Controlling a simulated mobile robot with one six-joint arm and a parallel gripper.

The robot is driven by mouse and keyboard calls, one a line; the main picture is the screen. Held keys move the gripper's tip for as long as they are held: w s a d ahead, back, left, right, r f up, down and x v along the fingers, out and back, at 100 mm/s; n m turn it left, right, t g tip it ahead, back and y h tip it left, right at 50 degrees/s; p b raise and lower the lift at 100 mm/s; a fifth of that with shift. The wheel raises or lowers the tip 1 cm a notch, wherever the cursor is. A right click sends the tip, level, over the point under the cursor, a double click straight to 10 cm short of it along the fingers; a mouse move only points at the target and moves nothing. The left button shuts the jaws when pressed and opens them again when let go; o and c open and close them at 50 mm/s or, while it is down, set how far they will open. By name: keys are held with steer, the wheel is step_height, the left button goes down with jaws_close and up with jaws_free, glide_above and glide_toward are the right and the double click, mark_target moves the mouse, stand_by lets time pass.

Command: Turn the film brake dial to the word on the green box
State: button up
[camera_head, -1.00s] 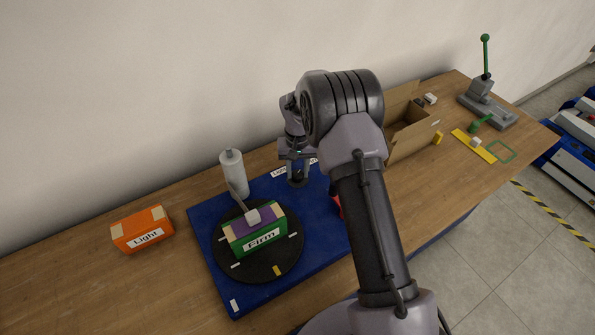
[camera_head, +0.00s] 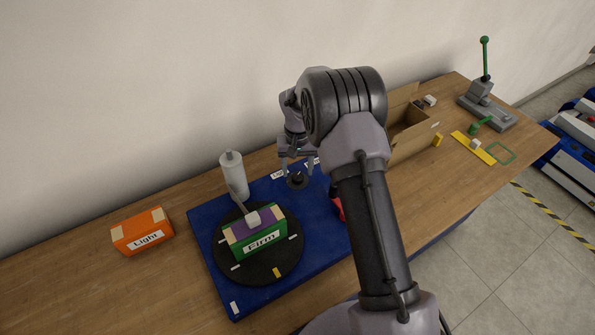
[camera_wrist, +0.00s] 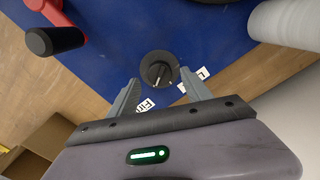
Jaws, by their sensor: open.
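The film brake dial (camera_head: 297,180) is a black round knob on the blue base. In the wrist view the dial (camera_wrist: 159,70) lies just beyond my fingertips, with a pale pointer mark near its lower edge. White word labels sit beside it, one starting "Fi" (camera_wrist: 147,104) and one starting "L" (camera_wrist: 203,73), both partly hidden by my fingers. My gripper (camera_head: 296,160) is open above the dial; its fingers (camera_wrist: 160,84) are apart and empty. The green box (camera_head: 262,244) with a purple top reads "Firm" and stands on the black turntable (camera_head: 230,258).
An orange box (camera_head: 142,232) reading "Light" stands at left. A film roll (camera_head: 233,174) stands upright behind the turntable. A red lever with a black grip (camera_wrist: 58,39) is near the dial. An open cardboard box (camera_head: 412,140) and a green-handled lever press (camera_head: 485,95) are at right.

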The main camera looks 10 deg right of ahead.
mark_target(298, 175)
step_height(298, 175, up, 16)
steer(key=p, duration=0.2)
steer(key=shift+f+p, duration=0.15)
steer(key=shift+p, duration=0.25)
steer(key=s+a+r+m+t+y+b, duration=0.1)
steer(key=s+r+t+b, duration=0.1)
steer(key=s+r+b, duration=0.5)
steer(key=s+a+r+t+b, duration=0.1)
steer(key=s+r+b, duration=0.1)
steer(key=s, duration=0.8)
steer(key=s+a+f+t+b, duration=0.1)
steer(key=s+f+b, duration=0.1)
steer(key=s, duration=0.6)
steer(key=s+f+m+t+y+b, duration=0.1)
steer(key=s+f+b, duration=0.1)
steer(key=s, duration=0.6)
steer(key=shift+s+a+f+m+t+b, duration=0.3)
steer(key=shift+a+f+t+b, duration=0.1)
steer(key=shift+f, duration=0.4)
